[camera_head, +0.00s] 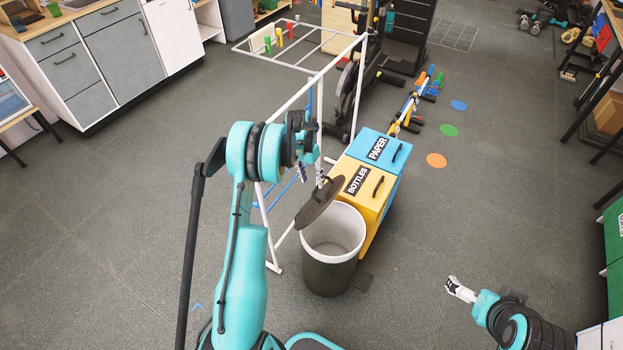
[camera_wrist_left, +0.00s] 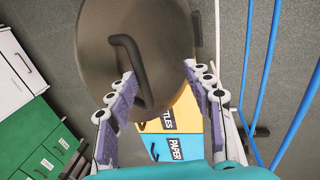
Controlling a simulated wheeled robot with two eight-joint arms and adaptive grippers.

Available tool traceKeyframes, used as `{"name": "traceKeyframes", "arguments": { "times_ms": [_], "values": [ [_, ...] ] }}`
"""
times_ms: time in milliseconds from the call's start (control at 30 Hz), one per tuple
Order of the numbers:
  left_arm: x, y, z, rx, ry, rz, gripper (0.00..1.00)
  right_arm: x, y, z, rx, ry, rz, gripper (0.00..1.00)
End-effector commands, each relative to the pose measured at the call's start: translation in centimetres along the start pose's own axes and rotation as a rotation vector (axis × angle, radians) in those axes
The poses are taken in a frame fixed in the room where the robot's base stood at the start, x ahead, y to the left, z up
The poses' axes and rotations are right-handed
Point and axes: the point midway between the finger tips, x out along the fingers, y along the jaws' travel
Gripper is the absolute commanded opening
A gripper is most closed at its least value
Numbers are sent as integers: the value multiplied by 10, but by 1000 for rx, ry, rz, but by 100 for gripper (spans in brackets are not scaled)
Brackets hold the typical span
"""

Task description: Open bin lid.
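The bin (camera_head: 328,277) is a dark round container with a white inside, standing upright on the floor. Its dark lid (camera_head: 318,204) is tilted steeply up at the bin's back left rim, and the mouth is uncovered. In the left wrist view the lid (camera_wrist_left: 175,35) fills the upper middle, with its black handle (camera_wrist_left: 128,60) near the left finger. My left gripper (camera_head: 312,177) is just above the lid. The left wrist view shows its fingers (camera_wrist_left: 159,77) spread wide, with nothing clamped between them. My right gripper (camera_head: 459,290) is low at the right, away from the bin; its fingers are small.
A yellow BOTTLES box (camera_head: 368,190) and a blue PAPER box (camera_head: 380,150) stand right behind the bin. A white tube frame (camera_head: 345,95) runs close behind and left of them.

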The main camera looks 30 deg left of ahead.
Motion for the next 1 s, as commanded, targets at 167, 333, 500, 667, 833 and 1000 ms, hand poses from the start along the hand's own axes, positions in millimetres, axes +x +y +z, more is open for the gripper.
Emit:
{"name": "traceKeyframes", "arguments": {
  "times_ms": [167, 333, 500, 667, 833, 1000],
  "values": [
    [2, -4, 1, -3, -1, -7, 33, 1, 0, 0, 0, 0, 0, 100],
    [1, -3, 1, -2, -2, -5, 33, 0, 0, 0, 0, 0, 0, 100],
    [-12, -3, 1, -2, -2, -4, 33, 0, 0, 0, 0, 0, 0, 100],
    [-44, -3, 1, -3, -2, -4, 33, 0, 0, 0, 0, 0, 0, 100],
    [-81, -4, 1, -3, -2, -5, 33, 0, 0, 0, 0, 0, 0, 100],
    [-107, -4, 1, -3, -2, -5, 33, 0, 0, 0, 0, 0, 0, 100]
  ]
}}
